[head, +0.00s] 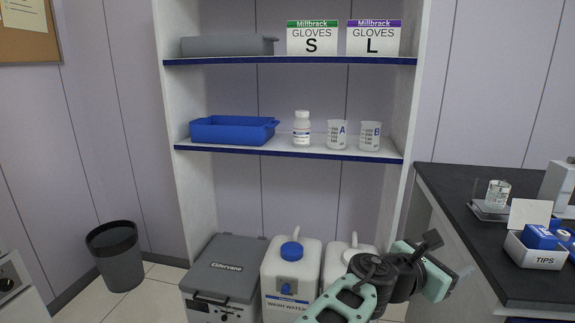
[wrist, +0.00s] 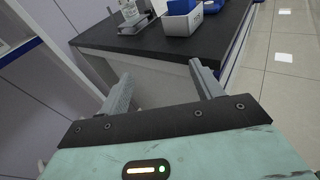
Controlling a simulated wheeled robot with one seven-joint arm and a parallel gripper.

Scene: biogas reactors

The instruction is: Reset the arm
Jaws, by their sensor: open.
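My gripper (wrist: 160,88) is open and empty in the wrist view, with its two grey fingers spread apart. Through the gap the side of the dark-topped bench (wrist: 150,45) shows. In the head view my arm reaches up from the bottom, in front of the lower right of the shelf unit, and my gripper (head: 462,272) is seen from behind near the bench's left end. The fingertips are hard to make out there.
The shelf unit (head: 285,62) holds glove boxes, a blue tray (head: 232,131), a bottle (head: 301,128) and two beakers. Jugs and a grey case (head: 228,270) stand below. The bench (head: 480,222) carries a tips box (head: 540,258) and a beaker (head: 497,194). A bin (head: 117,258) stands left.

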